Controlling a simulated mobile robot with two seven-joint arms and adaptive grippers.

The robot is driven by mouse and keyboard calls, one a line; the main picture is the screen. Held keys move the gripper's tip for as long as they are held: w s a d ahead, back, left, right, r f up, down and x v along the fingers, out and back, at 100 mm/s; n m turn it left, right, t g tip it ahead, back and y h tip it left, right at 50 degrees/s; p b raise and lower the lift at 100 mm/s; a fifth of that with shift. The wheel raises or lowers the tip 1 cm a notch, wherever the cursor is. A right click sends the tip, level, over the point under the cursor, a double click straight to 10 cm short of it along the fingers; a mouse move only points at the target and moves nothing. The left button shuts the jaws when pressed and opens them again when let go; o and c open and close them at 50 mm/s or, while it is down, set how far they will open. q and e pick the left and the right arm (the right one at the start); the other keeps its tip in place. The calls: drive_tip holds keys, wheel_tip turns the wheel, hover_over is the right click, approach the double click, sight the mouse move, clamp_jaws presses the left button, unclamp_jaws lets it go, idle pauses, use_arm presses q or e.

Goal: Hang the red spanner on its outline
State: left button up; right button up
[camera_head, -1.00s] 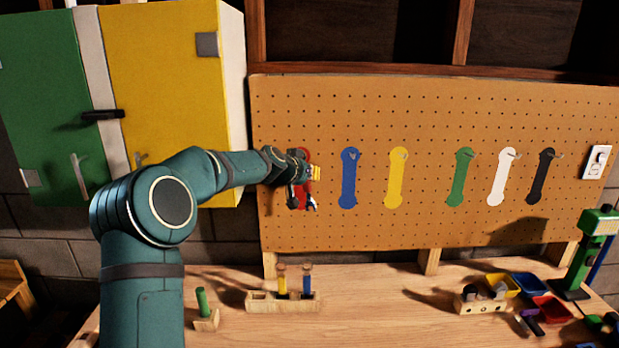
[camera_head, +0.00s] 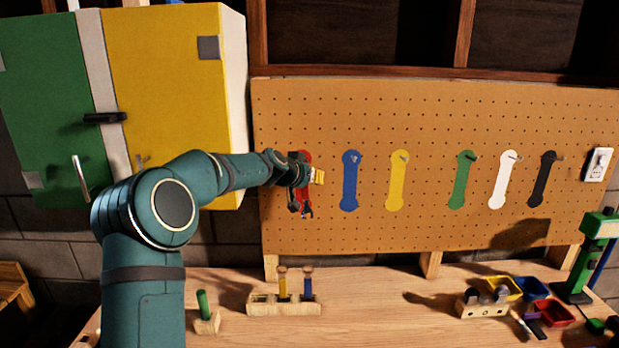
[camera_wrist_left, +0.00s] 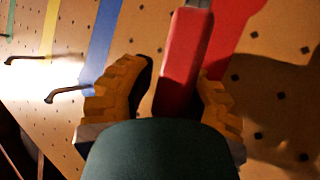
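The red spanner (camera_wrist_left: 185,62) is upright in front of the pegboard, over or very near its red outline (camera_wrist_left: 236,30). In the head view its grey jaw end (camera_head: 307,212) points down below my left gripper (camera_head: 317,176). In the left wrist view my left gripper (camera_wrist_left: 175,85) has one yellow finger on each side of the spanner's red handle. A narrow gap shows between the left finger and the handle; the right finger overlaps its edge. The hook at the red outline is hidden by the gripper, so I cannot tell whether the spanner rests on it. My right gripper is out of view.
Blue (camera_head: 349,182), yellow (camera_head: 398,180), green, white and black outlines with hooks lie to the right on the pegboard (camera_head: 430,225). Below, the bench (camera_head: 380,305) holds a wooden block (camera_head: 262,307) with screwdrivers and several coloured bins. A yellow cabinet (camera_head: 165,90) stands left.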

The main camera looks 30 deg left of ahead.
use_arm(q)
drive_tip(key=shift+s+a+f, duration=0.2)
drive_tip(key=shift+a+f, duration=0.05)
drive_tip(key=shift+f, duration=0.5)
drive_tip(key=r+v, duration=0.1)
drive_tip(key=v, duration=1.1)
drive_tip(key=shift+d+r, duration=0.25)
drive_tip(key=shift+d, duration=0.05)
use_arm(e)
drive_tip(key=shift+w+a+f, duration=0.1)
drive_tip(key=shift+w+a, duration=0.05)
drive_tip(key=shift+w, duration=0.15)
use_arm(q)
drive_tip(key=shift+w, duration=0.2)
